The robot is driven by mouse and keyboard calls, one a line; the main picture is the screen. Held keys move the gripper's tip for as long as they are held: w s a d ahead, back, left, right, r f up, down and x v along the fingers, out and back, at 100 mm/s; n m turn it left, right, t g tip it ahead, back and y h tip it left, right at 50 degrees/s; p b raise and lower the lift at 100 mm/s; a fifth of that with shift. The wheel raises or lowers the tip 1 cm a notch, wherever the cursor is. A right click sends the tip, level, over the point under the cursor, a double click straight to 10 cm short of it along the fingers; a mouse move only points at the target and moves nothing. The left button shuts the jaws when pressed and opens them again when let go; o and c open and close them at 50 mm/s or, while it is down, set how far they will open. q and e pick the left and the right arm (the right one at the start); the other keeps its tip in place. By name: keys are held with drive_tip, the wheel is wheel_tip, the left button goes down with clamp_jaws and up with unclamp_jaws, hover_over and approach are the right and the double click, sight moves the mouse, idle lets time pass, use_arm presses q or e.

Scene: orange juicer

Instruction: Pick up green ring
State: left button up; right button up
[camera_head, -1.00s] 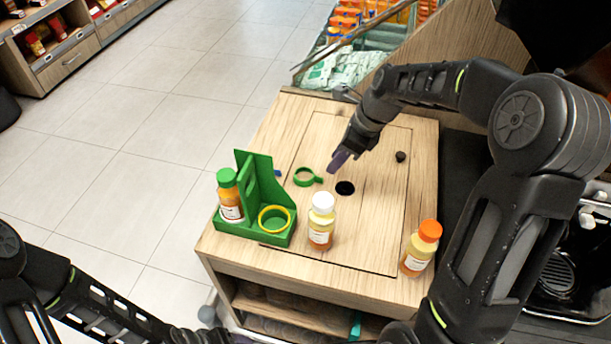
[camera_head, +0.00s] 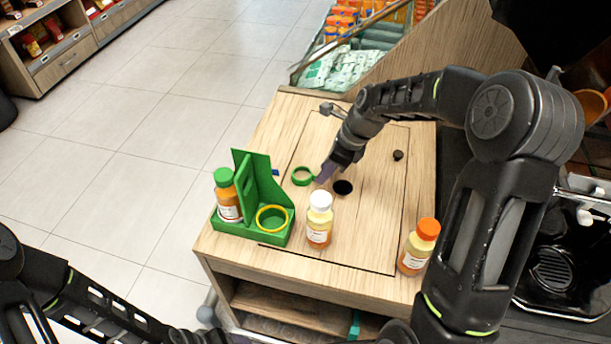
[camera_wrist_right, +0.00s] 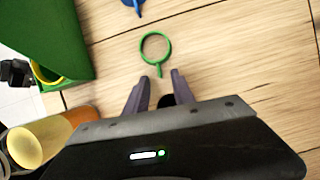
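The green ring (camera_head: 302,176) lies flat on the wooden counter, with a short handle tab pointing toward my right gripper. In the right wrist view the ring (camera_wrist_right: 156,47) is just ahead of the fingertips, its tab end near the gap between them. My right gripper (camera_head: 322,175) is low over the counter beside the ring's tab. Its two purple fingers (camera_wrist_right: 158,82) are apart with nothing between them. Whether the fingertips touch the counter is unclear. In the head view my left arm shows at the lower left, but its gripper cannot be made out.
A green carrier (camera_head: 249,231) with a green-capped bottle (camera_head: 228,197) and a yellow ring (camera_head: 273,218) stands left. A white-capped bottle (camera_head: 319,221) and an orange-capped bottle (camera_head: 418,247) stand toward the front. A dark hole (camera_head: 342,187) is near my gripper. A blue piece (camera_wrist_right: 133,4) lies beyond the ring.

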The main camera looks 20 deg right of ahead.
drive_tip(key=shift+x, duration=1.25)
drive_tip(key=shift+c, duration=0.2)
clamp_jaws()
